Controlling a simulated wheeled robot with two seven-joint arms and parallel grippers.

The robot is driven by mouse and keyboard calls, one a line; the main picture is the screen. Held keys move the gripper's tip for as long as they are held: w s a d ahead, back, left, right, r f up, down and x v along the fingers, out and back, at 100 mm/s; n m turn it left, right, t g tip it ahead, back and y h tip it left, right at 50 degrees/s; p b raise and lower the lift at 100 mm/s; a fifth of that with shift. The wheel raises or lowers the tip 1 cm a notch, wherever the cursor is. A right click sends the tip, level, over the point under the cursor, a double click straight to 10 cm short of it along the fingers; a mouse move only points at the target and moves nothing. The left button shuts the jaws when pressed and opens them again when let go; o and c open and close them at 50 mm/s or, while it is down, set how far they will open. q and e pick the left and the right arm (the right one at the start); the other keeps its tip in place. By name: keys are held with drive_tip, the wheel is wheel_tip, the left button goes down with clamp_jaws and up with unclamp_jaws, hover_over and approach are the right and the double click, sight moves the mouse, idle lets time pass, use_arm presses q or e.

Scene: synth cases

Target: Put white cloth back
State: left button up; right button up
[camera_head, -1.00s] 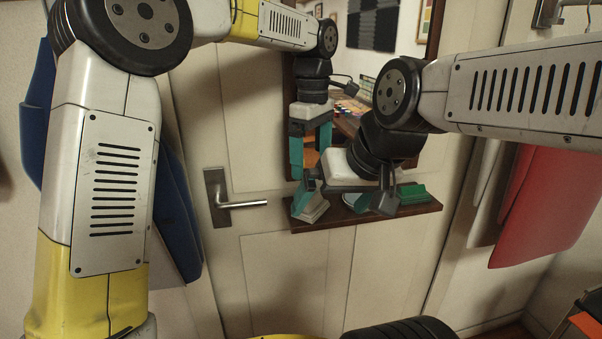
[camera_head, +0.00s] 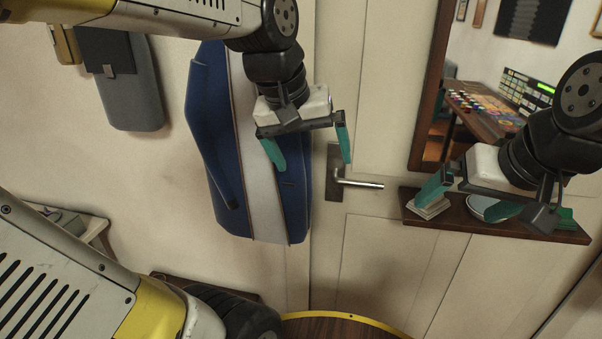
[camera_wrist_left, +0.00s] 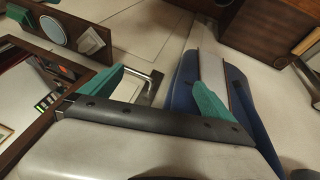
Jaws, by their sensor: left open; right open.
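A long white cloth-like strip (camera_head: 264,195) hangs at the left of the door, with blue pieces (camera_head: 292,205) on both sides of it. The same white strip shows in the left wrist view (camera_wrist_left: 211,72), between blue parts (camera_wrist_left: 184,82). I cannot tell whether the white is a separate cloth or part of one blue-and-white garment. My left gripper (camera_head: 308,150) is open and empty, in front of the upper right part of this hanging piece. My right gripper (camera_head: 466,198) is open, at the small shelf below the mirror, and seems empty.
A door handle (camera_head: 360,184) sticks out just right of my left gripper. The dark shelf (camera_head: 445,226) bears a pale block (camera_head: 427,209), a round dish (camera_head: 482,210) and a green item (camera_head: 568,217). A grey holder (camera_head: 127,90) hangs on the left wall.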

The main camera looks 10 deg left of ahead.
use_arm(q)
drive_tip(key=s+a+f+m+t, duration=0.1)
drive_tip(key=s+a+f, duration=0.2)
drive_tip(key=s, duration=0.1)
drive_tip(key=shift+s+a+m, duration=0.15)
drive_tip(key=shift+s+m, duration=0.15)
drive_tip(key=shift+m, duration=0.1)
idle(0.9)
